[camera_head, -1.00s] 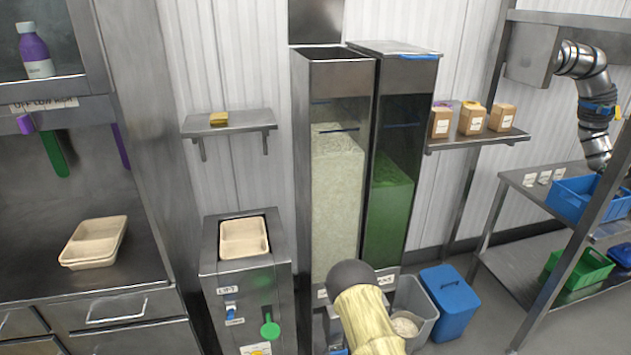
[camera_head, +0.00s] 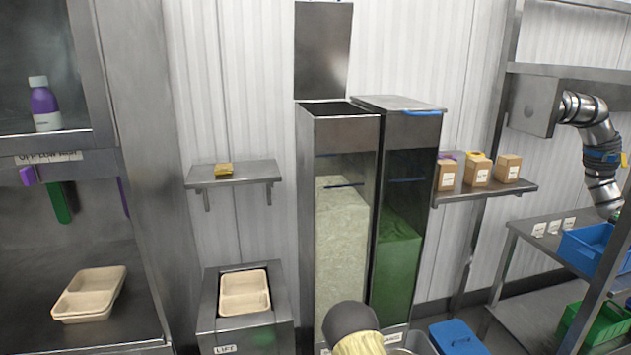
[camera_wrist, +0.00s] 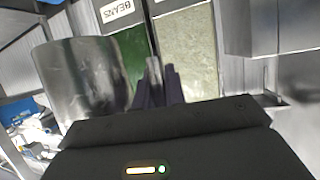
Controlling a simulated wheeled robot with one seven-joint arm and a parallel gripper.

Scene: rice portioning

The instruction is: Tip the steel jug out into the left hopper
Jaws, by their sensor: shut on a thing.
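The left hopper (camera_head: 341,235) is a tall steel bin with a clear front, filled partway with pale grain. Its lid (camera_head: 322,55) stands raised, so its top is open. In the wrist view its pale front (camera_wrist: 188,50) shows behind the fingers. The steel jug (camera_wrist: 82,80) is a shiny cylinder at the left of the wrist view, right beside the fingers; its contents are hidden. My gripper (camera_wrist: 160,80) is shut on the jug, apparently by its handle, though the grip point is unclear.
The right hopper (camera_head: 398,250), with green contents and a shut lid, stands against the left one. Its upside-down BEANS label (camera_wrist: 117,10) shows in the wrist view. A tray stand (camera_head: 245,337) is left, a blue lidded bin (camera_head: 457,338) right. A small shelf (camera_head: 232,174) juts from the wall.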

